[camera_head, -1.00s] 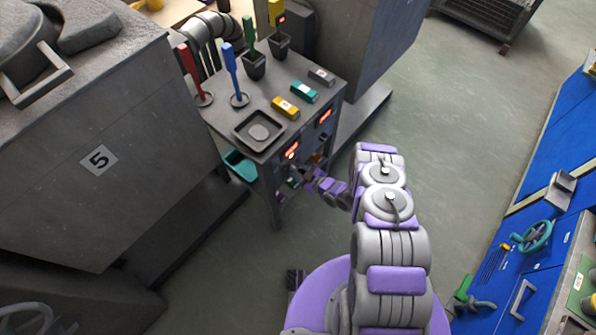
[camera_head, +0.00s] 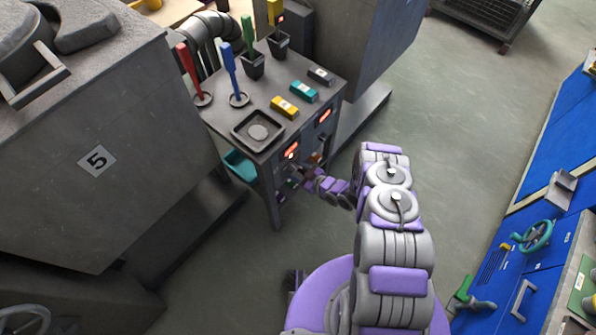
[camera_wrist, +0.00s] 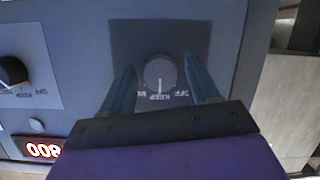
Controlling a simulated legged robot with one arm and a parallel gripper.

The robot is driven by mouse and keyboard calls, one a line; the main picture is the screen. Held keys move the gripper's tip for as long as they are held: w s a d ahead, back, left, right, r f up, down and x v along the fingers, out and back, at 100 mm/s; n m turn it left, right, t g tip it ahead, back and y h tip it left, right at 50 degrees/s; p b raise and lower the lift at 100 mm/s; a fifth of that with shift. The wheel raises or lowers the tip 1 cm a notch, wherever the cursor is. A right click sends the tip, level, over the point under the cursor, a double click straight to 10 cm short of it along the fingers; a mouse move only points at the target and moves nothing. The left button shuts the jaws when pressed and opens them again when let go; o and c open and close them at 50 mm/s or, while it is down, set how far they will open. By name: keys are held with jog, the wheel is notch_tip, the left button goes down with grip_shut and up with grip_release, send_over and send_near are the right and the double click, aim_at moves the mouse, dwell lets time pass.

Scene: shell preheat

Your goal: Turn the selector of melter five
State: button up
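Melter five is the large grey housing at the left of the head view, with a "5" plate (camera_head: 97,160). Beside it stands a grey control console (camera_head: 262,165), and my gripper (camera_head: 303,170) is at its front face, small and partly hidden there. In the wrist view a round grey selector knob (camera_wrist: 160,73) with a pale pointer line sits on a darker panel, marked "KEEP" and "OFF". My gripper (camera_wrist: 161,90) is open, one finger on each side of this knob, with gaps visible. I cannot tell which melter the knob belongs to.
In the wrist view a black knob (camera_wrist: 12,72) and a lit red display (camera_wrist: 42,148) are at the left. On the console top are a red lever (camera_head: 187,60), a blue lever (camera_head: 230,70) and a square tray (camera_head: 240,130). A teal bin (camera_head: 240,166) hangs beside it.

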jog(key=shift+o, duration=0.5)
jog(key=shift+r, duration=0.1)
jog(key=shift+s+d+r, duration=0.1)
jog(key=shift+s+d, duration=0.05)
jog(key=shift+d, duration=0.1)
jog(key=p+v, duration=0.4)
jog(key=v, duration=1.2)
jog(key=shift+s+d, duration=0.2)
jog(key=shift+d, duration=0.15)
